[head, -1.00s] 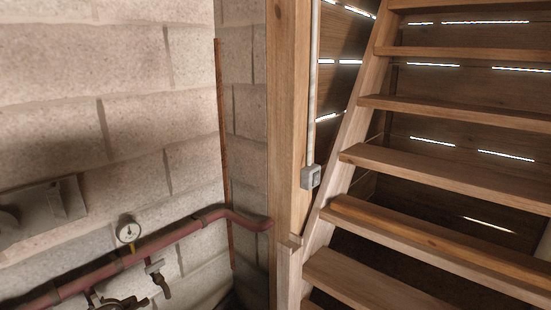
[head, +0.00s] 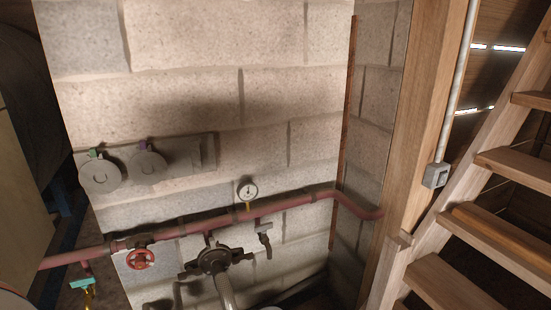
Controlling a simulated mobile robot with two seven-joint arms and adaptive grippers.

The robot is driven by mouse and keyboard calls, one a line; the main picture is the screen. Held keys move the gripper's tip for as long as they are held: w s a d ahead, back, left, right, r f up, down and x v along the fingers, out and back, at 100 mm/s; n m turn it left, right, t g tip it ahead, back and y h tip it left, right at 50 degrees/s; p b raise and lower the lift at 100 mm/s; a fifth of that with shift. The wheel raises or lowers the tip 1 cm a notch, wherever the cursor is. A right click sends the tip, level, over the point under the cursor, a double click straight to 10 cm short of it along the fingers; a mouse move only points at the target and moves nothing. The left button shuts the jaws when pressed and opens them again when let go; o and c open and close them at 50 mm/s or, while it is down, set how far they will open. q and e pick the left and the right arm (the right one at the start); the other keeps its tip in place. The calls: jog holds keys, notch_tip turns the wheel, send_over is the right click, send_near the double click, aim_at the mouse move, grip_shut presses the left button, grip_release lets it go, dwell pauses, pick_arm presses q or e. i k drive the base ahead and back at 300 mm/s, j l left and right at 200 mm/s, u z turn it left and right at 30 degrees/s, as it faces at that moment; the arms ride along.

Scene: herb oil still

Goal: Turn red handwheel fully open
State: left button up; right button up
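A small red handwheel (head: 141,259) sits at the lower left in the head view, on a valve in the dark red pipe (head: 293,201) that runs along the block wall. Its rim and spokes show, but I cannot tell from them how far open the valve is. Neither of my grippers shows in the head view, and nothing touches the wheel.
A gauge (head: 247,191) and a tap (head: 264,238) are on the pipe right of the wheel. A dark fitting with a hose (head: 214,262) hangs between. A teal-handled tap (head: 83,283) is below left. Wooden stairs (head: 466,247) stand at right.

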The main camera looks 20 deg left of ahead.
aim_at(140, 260)
jog(key=u, duration=1.85)
